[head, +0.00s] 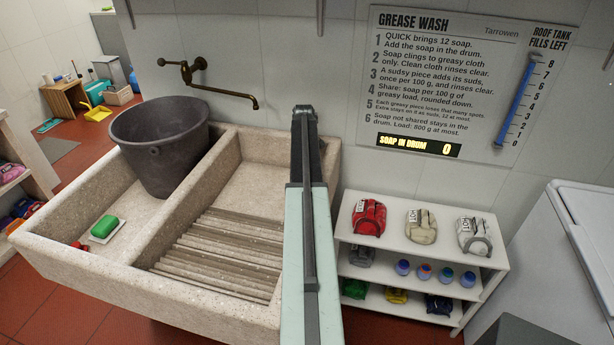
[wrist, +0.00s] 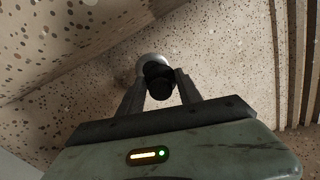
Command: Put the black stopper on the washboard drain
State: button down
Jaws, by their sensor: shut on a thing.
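My gripper (wrist: 160,84) is shut on the black stopper (wrist: 158,80) in the wrist view. A pale round rim (wrist: 150,59), which looks like the drain, shows just beyond the stopper, partly hidden behind it. I cannot tell whether stopper and rim touch. The speckled stone washboard sink (head: 190,310) fills the left half of the head view, with its ribbed slope (head: 222,250) in the right basin. My arm crosses the right side of that basin and hides the gripper, stopper and drain there.
A dark bucket (head: 162,145) and a green soap (head: 104,226) on a white dish stand in the left basin. A brass tap (head: 208,84) juts from the wall. A white shelf (head: 345,235) with bundles and bottles stands right of the sink. Basin walls surround my gripper closely.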

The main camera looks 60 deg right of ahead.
jog(key=shift+d, duration=0.75)
notch_tip(320, 180, down, 4)
jog(key=b, duration=0.4)
jog(key=shift+r, duration=0.2)
jog(key=shift+f, duration=0.25)
jog(key=c, duration=0.8)
grip_release()
jog(key=shift+r, duration=0.1)
notch_tip(320, 180, up, 12)
jog(key=p, duration=1.2)
jog(key=shift+r, duration=0.15)
